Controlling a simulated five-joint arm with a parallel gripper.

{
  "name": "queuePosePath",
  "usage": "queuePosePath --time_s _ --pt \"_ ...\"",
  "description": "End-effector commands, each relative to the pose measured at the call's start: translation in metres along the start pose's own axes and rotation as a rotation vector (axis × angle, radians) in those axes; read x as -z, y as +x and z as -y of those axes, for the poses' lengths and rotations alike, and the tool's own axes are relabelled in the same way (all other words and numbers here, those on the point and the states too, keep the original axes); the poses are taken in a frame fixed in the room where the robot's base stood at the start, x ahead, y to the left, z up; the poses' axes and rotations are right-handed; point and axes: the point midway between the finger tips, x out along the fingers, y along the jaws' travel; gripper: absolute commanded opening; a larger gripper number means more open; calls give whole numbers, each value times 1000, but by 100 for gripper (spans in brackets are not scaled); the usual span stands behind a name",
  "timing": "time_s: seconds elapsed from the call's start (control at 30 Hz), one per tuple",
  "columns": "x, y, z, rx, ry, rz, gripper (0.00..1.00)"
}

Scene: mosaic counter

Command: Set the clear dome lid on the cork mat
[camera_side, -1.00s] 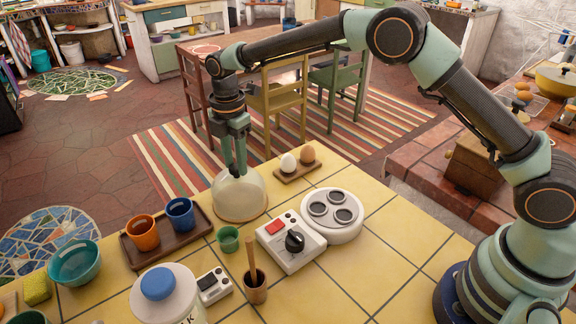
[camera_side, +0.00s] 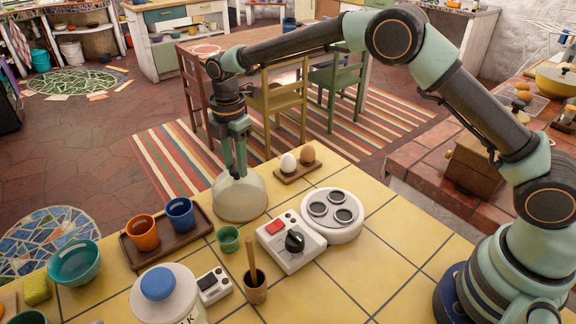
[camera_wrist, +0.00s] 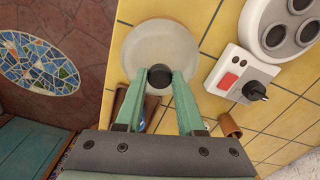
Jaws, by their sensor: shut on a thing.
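The clear dome lid (camera_side: 240,203) is a pale, see-through half-sphere at the far edge of the yellow tiled counter. Its rim looks level and at or very near the counter surface; I cannot tell whether it touches. My gripper (camera_side: 239,174) points down at the dome's top. In the wrist view my gripper (camera_wrist: 159,78) is shut on a dark round knob, and the dome lid (camera_wrist: 165,42) spreads out as a pale disc beyond it. I cannot make out the cork mat in either view; anything under the dome is not clear.
Left of the dome is a brown tray (camera_side: 148,259) with orange (camera_side: 142,236) and blue cups (camera_side: 180,215). A green cup (camera_side: 228,239) and a white device with a dial (camera_side: 290,247) stand in front. An egg holder (camera_side: 298,173) is behind right.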

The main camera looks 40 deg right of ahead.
Motion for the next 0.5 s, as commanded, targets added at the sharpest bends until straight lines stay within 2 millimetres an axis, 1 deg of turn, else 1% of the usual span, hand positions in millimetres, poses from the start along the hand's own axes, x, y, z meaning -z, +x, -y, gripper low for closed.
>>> queuePosePath --time_s 0.4,0.43,0.47,0.5 --pt "0 1 0 -1 0 0 0" --pt "0 1 0 -1 0 0 41" --pt "0 1 0 -1 0 0 53" --pt "0 1 0 -1 0 0 68"
